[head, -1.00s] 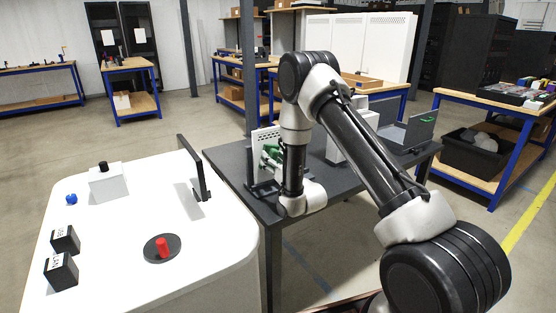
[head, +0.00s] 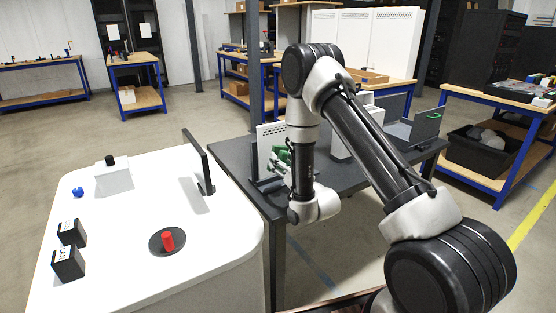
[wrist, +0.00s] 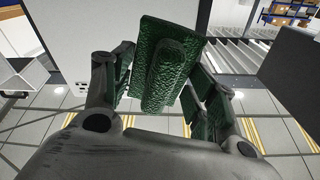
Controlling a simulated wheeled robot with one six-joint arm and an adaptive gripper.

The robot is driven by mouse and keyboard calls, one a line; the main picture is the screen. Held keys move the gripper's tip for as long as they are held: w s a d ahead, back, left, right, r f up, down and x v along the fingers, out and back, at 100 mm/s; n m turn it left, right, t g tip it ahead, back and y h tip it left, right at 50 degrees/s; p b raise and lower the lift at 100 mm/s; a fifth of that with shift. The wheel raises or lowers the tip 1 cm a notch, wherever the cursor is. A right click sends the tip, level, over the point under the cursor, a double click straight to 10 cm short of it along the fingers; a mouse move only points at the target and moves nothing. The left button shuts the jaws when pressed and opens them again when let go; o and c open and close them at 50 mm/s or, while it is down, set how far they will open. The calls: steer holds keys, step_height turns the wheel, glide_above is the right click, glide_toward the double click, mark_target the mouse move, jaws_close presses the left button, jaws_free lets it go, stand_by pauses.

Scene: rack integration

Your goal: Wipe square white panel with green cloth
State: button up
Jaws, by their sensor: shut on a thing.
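The green cloth (wrist: 165,68) is a textured green pad with a raised strip, between the fingers of my gripper (wrist: 160,88) in the wrist view. My gripper is shut on it; the fingers also show green faces. In the head view the green cloth (head: 284,154) is small and partly hidden by my arm. A white panel with rows of small holes (head: 267,135) stands upright on the dark table, just left of and behind my gripper (head: 280,166). I cannot tell whether the cloth touches it. A pale flat surface (wrist: 75,30) fills the wrist view's upper left.
The dark table (head: 235,160) also bears a white box (head: 342,138) and a grey open tray (head: 405,130). A white counter (head: 130,235) at left holds a red button (head: 168,240), black blocks (head: 68,262) and a thin black upright plate (head: 198,165).

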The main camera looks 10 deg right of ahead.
steer(key=shift+s+d, duration=0.15)
steer(key=shift+s, duration=0.15)
steer(key=shift+v, duration=1.5)
steer(key=shift+r, duration=0.2)
